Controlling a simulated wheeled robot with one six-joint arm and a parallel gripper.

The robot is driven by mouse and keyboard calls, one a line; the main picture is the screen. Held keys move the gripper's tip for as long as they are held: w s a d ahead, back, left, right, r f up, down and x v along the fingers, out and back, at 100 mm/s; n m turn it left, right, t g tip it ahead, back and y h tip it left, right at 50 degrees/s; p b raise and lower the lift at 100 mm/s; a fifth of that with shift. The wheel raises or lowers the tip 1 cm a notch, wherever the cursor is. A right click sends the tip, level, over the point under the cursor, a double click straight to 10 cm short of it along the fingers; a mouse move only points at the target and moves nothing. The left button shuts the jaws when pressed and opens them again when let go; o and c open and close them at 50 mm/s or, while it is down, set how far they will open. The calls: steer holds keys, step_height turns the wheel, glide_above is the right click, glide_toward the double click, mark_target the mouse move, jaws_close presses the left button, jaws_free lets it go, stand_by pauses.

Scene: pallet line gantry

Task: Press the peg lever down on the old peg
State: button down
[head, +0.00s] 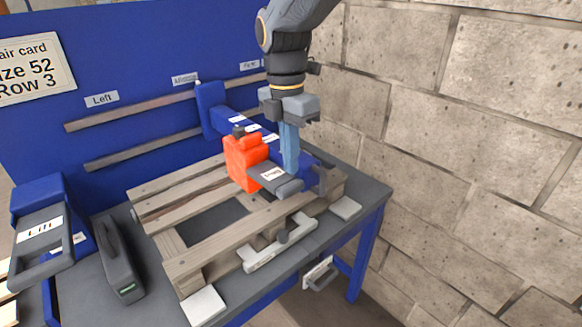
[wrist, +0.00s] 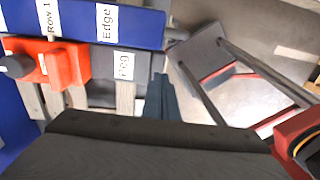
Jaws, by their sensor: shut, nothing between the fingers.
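The dark grey peg lever (head: 288,187) has a white label and sticks out toward the front from beside an orange-red block (head: 240,162). In the wrist view the lever (wrist: 105,88) shows its "Peg" label, right of the orange-red block (wrist: 68,65). My gripper (head: 290,166) is shut and empty, pointing down over the lever's right side. In the wrist view my gripper (wrist: 160,84) is just right of the lever. I cannot tell whether it touches it. The old peg is not clearly visible.
A wooden pallet (head: 190,262) lies on the grey table (head: 150,312). A blue beam (wrist: 80,22) runs behind the lever. A "Lift" lever (head: 42,255) and a dark upright device (head: 118,260) stand at left. A pale bar with a knob (head: 270,255) lies in front. A block wall (head: 470,130) is close at right.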

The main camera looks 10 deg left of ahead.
mark_target(292, 186)
steer(key=shift+s+d+f+p, duration=0.1)
steer(key=shift+f+p, duration=0.4)
steer(key=shift+f, duration=1.2)
